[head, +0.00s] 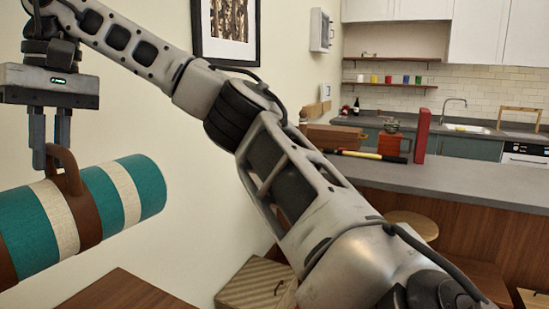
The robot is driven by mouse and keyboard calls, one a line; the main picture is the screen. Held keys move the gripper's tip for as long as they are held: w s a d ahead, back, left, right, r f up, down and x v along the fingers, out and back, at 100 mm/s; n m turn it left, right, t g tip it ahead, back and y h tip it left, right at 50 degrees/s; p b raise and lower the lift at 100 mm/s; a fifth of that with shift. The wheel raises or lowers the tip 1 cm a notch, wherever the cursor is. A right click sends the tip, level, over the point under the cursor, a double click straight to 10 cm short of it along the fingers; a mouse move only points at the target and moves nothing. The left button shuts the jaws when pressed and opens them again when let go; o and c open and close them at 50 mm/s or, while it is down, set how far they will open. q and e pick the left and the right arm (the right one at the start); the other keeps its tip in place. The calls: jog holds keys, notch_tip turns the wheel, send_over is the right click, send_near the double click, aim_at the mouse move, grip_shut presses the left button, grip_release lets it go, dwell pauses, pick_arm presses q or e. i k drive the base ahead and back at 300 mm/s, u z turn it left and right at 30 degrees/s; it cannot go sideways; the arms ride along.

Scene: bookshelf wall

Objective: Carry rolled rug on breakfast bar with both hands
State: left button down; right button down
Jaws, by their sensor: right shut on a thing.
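The rolled rug (135,190), striped teal and cream with brown straps, hangs in the air at the left of the head view. Its near end runs out of the picture at the left edge. My right gripper (50,158) points down over the roll and is shut on its brown handle loop (70,168). My right arm crosses the picture from the lower right to the upper left. The breakfast bar (465,186), with a grey top and wood front, stands at the right, well apart from the rug. My left gripper is not in view.
On the bar are a brown box (335,136), a yellow-and-black handled tool (368,155), a small orange container (389,143) and an upright red object (422,136). The top's right part is clear. A round stool (413,222) and a wooden crate (255,284) stand below.

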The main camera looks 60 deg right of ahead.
aim_at(352, 166)
jog(key=z, duration=0.4)
jog(key=k, duration=0.95)
jog(key=z, duration=0.7)
jog(key=i, duration=0.65)
jog(key=z, duration=0.95)
jog(key=i, duration=1.1)
jog(key=z, duration=0.6)
jog(key=i, duration=2.45)
jog(key=u, duration=0.15)
